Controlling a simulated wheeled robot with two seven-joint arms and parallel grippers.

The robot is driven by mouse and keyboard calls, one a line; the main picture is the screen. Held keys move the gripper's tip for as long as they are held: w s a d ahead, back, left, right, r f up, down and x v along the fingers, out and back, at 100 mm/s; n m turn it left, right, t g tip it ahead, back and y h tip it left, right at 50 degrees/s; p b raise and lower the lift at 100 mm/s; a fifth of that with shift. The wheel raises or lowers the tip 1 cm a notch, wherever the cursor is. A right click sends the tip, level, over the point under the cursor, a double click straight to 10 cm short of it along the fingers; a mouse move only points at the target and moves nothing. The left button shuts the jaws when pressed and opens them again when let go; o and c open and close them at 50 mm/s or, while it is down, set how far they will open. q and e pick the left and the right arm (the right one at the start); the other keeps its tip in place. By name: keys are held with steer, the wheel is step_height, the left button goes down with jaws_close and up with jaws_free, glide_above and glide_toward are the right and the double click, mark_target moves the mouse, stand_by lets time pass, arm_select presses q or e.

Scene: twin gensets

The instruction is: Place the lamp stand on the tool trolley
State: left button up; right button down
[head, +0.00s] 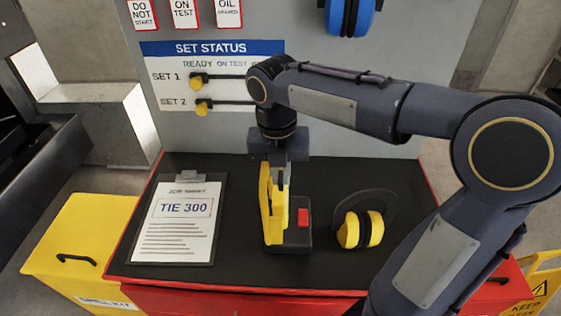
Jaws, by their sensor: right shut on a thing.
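My right gripper (282,170) points down over the tool trolley (235,170), a red cabinet with a black top. It is shut on the lamp stand (268,205), a yellow upright frame with a dark base and a red block. The lamp stand is upright over the middle of the trolley top, and its base looks to be at or very near the surface. I cannot tell if it bears on the top. The gripper's fingers partly hide the stand's upper part. My left gripper is not in view.
A clipboard marked TIE 300 (178,222) lies left of the stand. Yellow ear defenders (361,228) lie close to its right. Behind is a grey panel with a SET STATUS board (215,50). A yellow spill kit box (78,240) stands left of the trolley.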

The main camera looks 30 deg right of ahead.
steer(key=shift+f, duration=0.2)
steer(key=c, duration=1.5)
jaws_free()
steer(key=shift+f, duration=0.1)
step_height(320, 180, up, 11)
steer(key=p, duration=0.1)
steer(key=s+f+m+t+y, duration=0.1)
steer(key=s+f+m, duration=0.3)
steer(key=m, duration=0.6)
steer(key=s+a+f+m+t+y, duration=0.1)
steer(key=s+f+m+t, duration=0.2)
steer(key=m, duration=0.8)
steer(key=s+a+f+m+t+y, duration=0.1)
steer(key=s+f+m+t+y, duration=0.1)
steer(key=s+f+m, duration=0.5)
steer(key=s+m, duration=0.1)
steer(key=m, duration=0.2)
steer(key=shift+a, duration=0.2)
